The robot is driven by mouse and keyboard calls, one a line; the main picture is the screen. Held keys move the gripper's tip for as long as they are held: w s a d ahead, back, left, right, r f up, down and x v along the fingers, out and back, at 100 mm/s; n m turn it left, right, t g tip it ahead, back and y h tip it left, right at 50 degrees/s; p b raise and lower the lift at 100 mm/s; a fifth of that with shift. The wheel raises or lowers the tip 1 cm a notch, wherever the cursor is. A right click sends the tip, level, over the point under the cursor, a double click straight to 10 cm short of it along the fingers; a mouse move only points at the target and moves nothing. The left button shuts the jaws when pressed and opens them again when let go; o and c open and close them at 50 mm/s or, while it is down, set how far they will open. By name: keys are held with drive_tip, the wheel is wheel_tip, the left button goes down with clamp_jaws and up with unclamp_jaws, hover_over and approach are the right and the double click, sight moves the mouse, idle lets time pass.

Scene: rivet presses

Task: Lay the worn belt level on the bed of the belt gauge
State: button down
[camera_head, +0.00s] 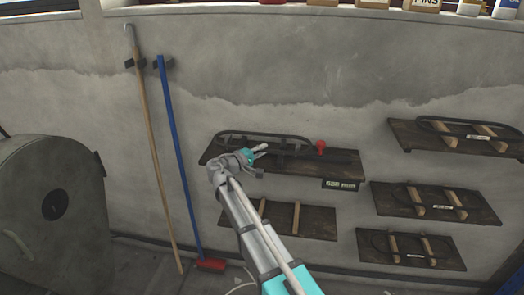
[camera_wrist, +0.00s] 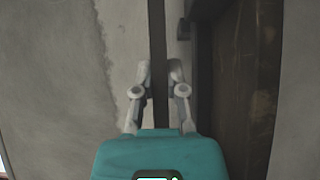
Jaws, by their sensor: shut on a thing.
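The worn belt, a dark narrow loop (camera_head: 262,135), lies lengthwise along the upper wooden shelf, by the belt gauge. My gripper (camera_head: 263,157) reaches it from the front. In the wrist view my gripper (camera_wrist: 159,75) is shut on the belt, whose dark strand (camera_wrist: 158,30) runs straight up between the fingertips. The belt gauge has a dark bar (camera_head: 340,156), a red knob (camera_head: 320,147) and a small display (camera_head: 342,184) on the shelf's front edge. My gripper hides part of the bed, and I cannot tell whether the belt touches it.
The gauge's wooden shelf (camera_head: 347,171) is on a concrete wall. A lower shelf (camera_head: 275,219) with two wooden bars is below. Several belts sit on boards (camera_head: 401,133) at right. A broom (camera_head: 180,160) and a wooden pole lean at left, beside a round grey machine (camera_head: 40,215).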

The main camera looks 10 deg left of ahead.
drive_tip(key=shift+f+b, duration=0.6)
drive_tip(key=shift+f, duration=0.25)
drive_tip(key=c, duration=0.6)
unclamp_jaws()
drive_tip(key=shift+v, duration=5.95)
drive_tip(key=shift+r, duration=0.1)
